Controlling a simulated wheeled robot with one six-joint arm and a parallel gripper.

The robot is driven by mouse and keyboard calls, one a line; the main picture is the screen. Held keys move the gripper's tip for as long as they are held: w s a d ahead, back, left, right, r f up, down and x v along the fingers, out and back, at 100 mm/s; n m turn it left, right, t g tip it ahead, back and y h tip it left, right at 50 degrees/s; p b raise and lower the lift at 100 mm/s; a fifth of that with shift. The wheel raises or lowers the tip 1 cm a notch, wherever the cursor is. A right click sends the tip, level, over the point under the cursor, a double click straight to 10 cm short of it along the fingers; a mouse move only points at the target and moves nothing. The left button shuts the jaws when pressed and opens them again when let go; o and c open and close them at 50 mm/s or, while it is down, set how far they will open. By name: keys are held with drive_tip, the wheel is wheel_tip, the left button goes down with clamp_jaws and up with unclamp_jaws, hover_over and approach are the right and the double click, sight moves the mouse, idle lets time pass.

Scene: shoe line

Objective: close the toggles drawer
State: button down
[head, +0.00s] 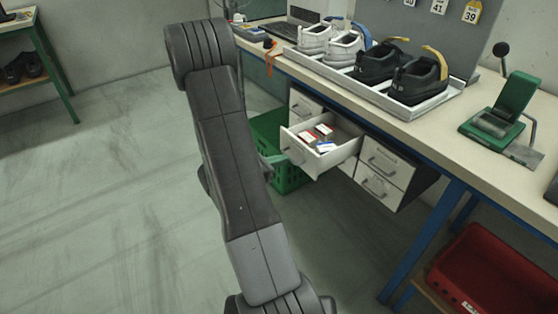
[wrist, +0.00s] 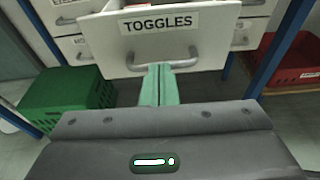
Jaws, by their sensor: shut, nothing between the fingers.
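The toggles drawer (head: 324,158) is pulled out from the white drawer unit under the workbench, with several small boxes inside. In the wrist view its front (wrist: 204,43) carries the label TOGGLES and a grey bar handle (wrist: 163,60). My gripper (wrist: 159,68) is shut and empty, its green fingers pointing at the drawer front just at or below the handle. I cannot tell whether the fingertips touch it. In the head view my arm hides the gripper.
Other drawers (head: 383,173) in the unit look shut. A green crate (wrist: 66,97) stands on the floor at left, below the drawers. A red bin (head: 498,274) sits low at right. The workbench (head: 420,123) carries a tray of shoes. The floor at left is clear.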

sight(326, 136)
drive_tip(key=shift+w+d, duration=0.1)
drive_tip(key=r+b+x, duration=0.1)
drive_tip(key=x, duration=0.4)
drive_tip(key=r+b+x, duration=0.1)
drive_tip(key=x, duration=0.5)
drive_tip(key=r+b+x, duration=0.1)
drive_tip(key=b+x, duration=0.1)
drive_tip(key=x, duration=0.4)
drive_tip(key=shift+w+d+r, duration=0.2)
drive_tip(key=shift+w+d, duration=0.2)
drive_tip(key=shift+d, duration=0.05)
drive_tip(key=shift+w+d, duration=0.2)
drive_tip(key=shift+w+d+r, duration=0.1)
drive_tip(key=shift+r, duration=0.1)
drive_tip(key=shift+r, duration=0.1)
